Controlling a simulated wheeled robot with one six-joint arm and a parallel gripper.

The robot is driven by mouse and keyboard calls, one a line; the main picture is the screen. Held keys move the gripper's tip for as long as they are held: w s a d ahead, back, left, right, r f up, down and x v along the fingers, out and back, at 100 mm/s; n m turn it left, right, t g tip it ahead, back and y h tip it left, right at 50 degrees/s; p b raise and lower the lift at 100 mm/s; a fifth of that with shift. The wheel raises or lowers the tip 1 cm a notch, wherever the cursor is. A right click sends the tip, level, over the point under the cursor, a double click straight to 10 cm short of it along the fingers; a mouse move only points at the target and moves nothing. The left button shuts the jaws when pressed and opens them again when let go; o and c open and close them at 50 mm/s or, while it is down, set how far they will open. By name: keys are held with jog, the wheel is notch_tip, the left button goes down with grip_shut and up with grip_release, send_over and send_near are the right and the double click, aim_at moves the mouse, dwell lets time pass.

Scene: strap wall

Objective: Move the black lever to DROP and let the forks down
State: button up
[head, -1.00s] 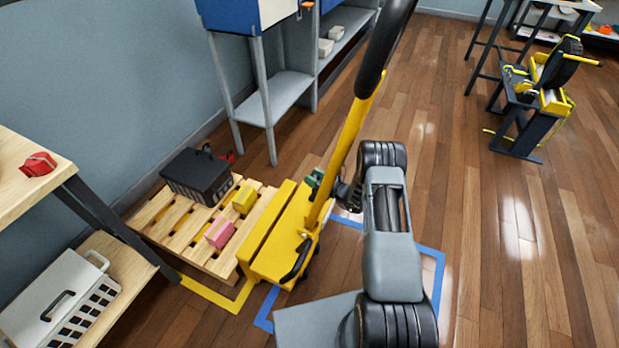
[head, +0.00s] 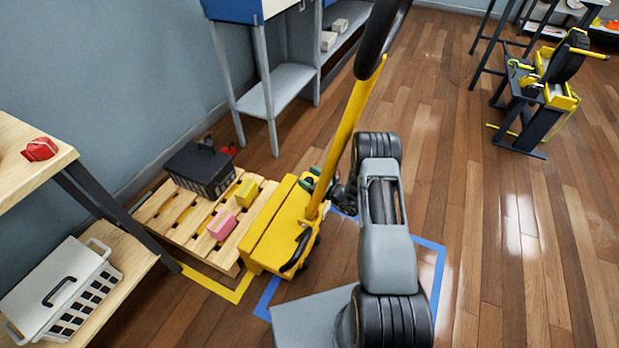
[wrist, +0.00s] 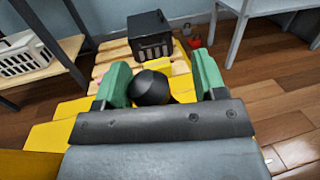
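The yellow pallet truck (head: 268,240) stands against the wooden pallet (head: 160,215), its yellow handle bar (head: 345,135) rising to a black grip (head: 380,40). My gripper (head: 315,180) is near the handle bar, partly hidden behind it. In the wrist view my gripper (wrist: 161,82) has its green fingers apart, with a round black knob (wrist: 151,88) between them, nearer the left finger. The knob looks like the black lever's end; I cannot tell whether it touches a finger. The lever's shaft and the DROP marking are not visible. The forks are hidden.
The pallet carries a black crate (head: 200,170), a yellow block (head: 246,192) and a pink block (head: 222,226). A wooden shelf (head: 30,165) stands at left, a grey-legged bench (head: 275,95) behind. Blue tape (head: 437,270) marks the floor. Open floor lies to the right.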

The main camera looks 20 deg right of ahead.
jog(key=shift+d, duration=0.1)
jog(key=shift+p+v, duration=1.15)
jog(key=shift+v, duration=5.75)
jog(key=shift+s, duration=0.15)
